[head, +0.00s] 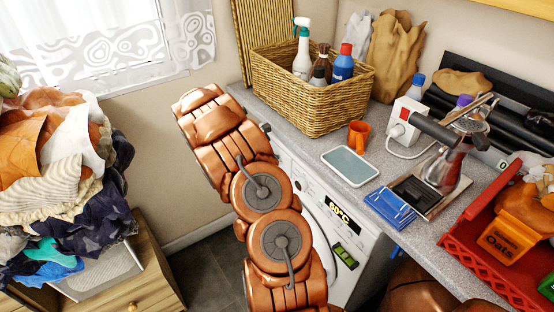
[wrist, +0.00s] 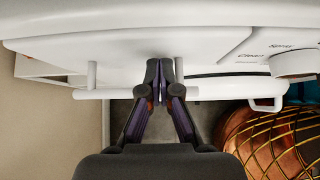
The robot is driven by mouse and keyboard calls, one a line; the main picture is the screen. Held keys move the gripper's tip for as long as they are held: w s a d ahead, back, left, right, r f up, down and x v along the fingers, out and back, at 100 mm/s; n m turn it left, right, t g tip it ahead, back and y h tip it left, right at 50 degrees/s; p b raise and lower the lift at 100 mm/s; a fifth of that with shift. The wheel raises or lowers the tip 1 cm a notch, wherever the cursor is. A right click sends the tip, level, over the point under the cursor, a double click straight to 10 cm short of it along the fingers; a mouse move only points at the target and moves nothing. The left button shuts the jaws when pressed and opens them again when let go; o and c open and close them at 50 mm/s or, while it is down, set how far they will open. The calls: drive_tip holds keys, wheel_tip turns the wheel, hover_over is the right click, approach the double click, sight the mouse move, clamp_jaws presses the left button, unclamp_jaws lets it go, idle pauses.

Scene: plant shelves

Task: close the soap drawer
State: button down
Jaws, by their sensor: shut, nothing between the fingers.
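The white soap drawer (wrist: 120,48) spans the top of the wrist view, with a long white bar handle (wrist: 225,88) on two posts along its front. My gripper (wrist: 160,68) is shut and empty. Its fingertips are in front of the handle bar and overlap the drawer front between the posts; I cannot tell whether they touch. In the head view the white washing machine (head: 338,262) stands under the counter, with a lit display. My arm hides its drawer area and my gripper there, so how far the drawer stands out is unclear.
A laundry pile (head: 60,180) sits on a wooden dresser (head: 150,270) at left. Dark floor between is clear.

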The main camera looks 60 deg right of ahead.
drive_tip(key=p+v, duration=0.4)
drive_tip(key=v, duration=0.6)
drive_tip(key=s+a+r+m+y, duration=0.1)
drive_tip(key=s+a+r+m, duration=0.35)
drive_tip(key=a+r, duration=0.3)
drive_tip(key=s+a+r+m+y, duration=0.2)
drive_tip(key=s+a+r+m, duration=0.3)
drive_tip(key=a, duration=0.4)
drive_tip(key=s+a+r+m+y, duration=0.2)
drive_tip(key=s+a+y, duration=0.1)
drive_tip(key=s+a, duration=0.6)
drive_tip(key=s+a+r+m+t+y, duration=0.1)
drive_tip(key=s+a, duration=0.7)
drive_tip(key=a, duration=0.8)
drive_tip(key=shift+s+r+m+t+y, duration=0.35)
drive_tip(key=shift+r+m+y, duration=0.25)
drive_tip(key=shift+y, duration=0.4)
